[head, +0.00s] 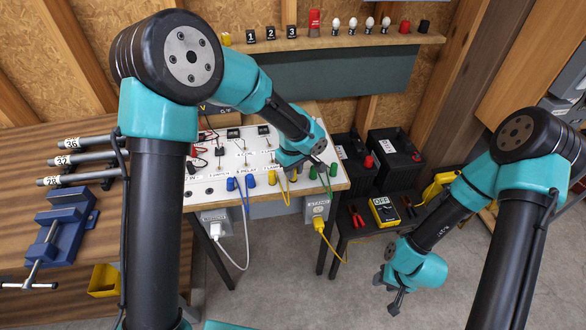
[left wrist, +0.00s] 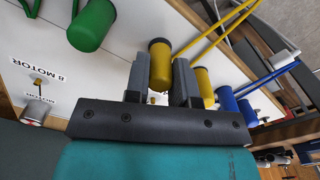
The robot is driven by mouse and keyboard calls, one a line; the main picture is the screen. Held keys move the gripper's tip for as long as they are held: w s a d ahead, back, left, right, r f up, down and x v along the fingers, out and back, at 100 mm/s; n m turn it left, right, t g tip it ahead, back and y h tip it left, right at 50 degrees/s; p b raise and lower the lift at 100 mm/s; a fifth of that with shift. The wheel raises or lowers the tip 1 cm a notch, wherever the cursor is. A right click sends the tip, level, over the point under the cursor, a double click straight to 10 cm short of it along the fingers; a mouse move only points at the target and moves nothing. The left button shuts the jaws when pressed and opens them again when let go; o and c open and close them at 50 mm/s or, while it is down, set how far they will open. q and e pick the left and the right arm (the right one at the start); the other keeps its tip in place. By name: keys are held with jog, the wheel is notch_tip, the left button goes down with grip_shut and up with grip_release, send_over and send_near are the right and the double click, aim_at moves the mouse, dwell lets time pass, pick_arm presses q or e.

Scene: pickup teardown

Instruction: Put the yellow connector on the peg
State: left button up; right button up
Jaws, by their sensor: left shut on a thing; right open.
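In the left wrist view, a yellow connector (left wrist: 160,62) with a dark end and a yellow lead is between the two fingers of my left gripper (left wrist: 158,85), which is shut on it. A small brass tip shows below it, but I cannot tell whether it is a peg or part of the connector. A second yellow connector (left wrist: 203,84) stands beside the gripper. In the head view my left gripper (head: 290,172) is low over the front of the white panel (head: 215,208). My right gripper (head: 394,296) is open and empty above the floor.
Green connectors (head: 323,171) and blue connectors (head: 241,182) flank the yellow ones closely. Black batteries (head: 395,153) and a yellow meter (head: 383,210) are at the right. A blue vise (head: 62,228) is on the wooden bench. The floor near my right gripper is clear.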

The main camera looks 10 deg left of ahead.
pick_arm(q)
jog(key=shift+f, duration=0.25)
jog(key=o, duration=1)
jog(key=shift+r, duration=0.1)
notch_tip(320, 180, up, 17)
jog(key=shift+r, duration=0.15)
dwell(0.4)
notch_tip(320, 180, down, 16)
jog(key=shift+r, duration=0.1)
dwell(0.7)
